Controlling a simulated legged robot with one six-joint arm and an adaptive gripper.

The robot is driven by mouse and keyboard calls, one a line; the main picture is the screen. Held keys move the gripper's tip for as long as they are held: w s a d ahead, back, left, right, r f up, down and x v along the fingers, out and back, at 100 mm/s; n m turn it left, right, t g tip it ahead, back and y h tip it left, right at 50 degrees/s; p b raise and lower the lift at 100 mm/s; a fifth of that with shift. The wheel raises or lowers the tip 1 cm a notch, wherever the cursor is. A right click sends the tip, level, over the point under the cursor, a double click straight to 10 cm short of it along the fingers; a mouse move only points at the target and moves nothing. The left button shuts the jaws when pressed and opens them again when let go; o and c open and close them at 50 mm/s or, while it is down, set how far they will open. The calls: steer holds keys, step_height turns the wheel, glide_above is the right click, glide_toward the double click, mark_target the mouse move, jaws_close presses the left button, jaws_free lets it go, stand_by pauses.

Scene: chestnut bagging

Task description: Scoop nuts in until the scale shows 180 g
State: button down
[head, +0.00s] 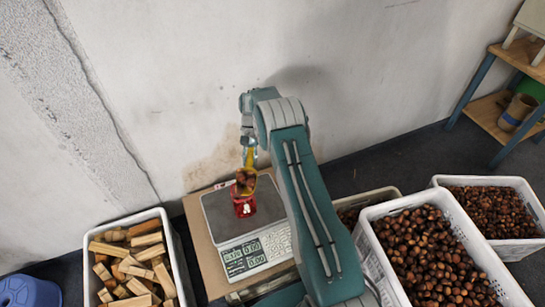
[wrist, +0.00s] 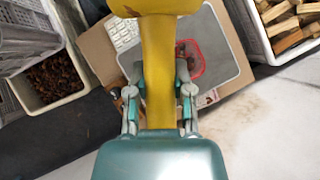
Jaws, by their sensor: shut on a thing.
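My gripper (head: 248,143) is shut on the handle of a yellow scoop (head: 250,157). The handle runs between the fingers in the wrist view (wrist: 158,75). The scoop's bowl is over a red container (head: 244,208), and brown nuts show at the bowl. I cannot tell whether nuts are falling. The red container stands on the plate (head: 215,208) of a scale, and its rim shows in the wrist view (wrist: 198,67), with some dark contents. The scale's display (head: 243,258) is lit, but its digits are too small to read surely.
A white crate of chestnuts (head: 375,245) stands right of my arm, with another crate of smaller nuts (head: 525,185) beyond. A crate of wood blocks (head: 165,215) is left of the scale. A wall (head: 190,80) is behind. A wooden shelf (head: 485,110) is at far right.

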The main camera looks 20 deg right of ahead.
steer(key=w+d+f+m+t+y, duration=0.3)
steer(key=w+d+f+m+t, duration=0.1)
steer(key=d+f+m, duration=0.5)
steer(key=shift+w+d+f+m, duration=0.3)
steer(key=shift+w+d+f, duration=0.4)
steer(key=shift+w, duration=0.2)
stand_by(1.7)
steer(key=shift+r, duration=0.2)
steer(key=shift+r, duration=1.4)
stand_by(1.8)
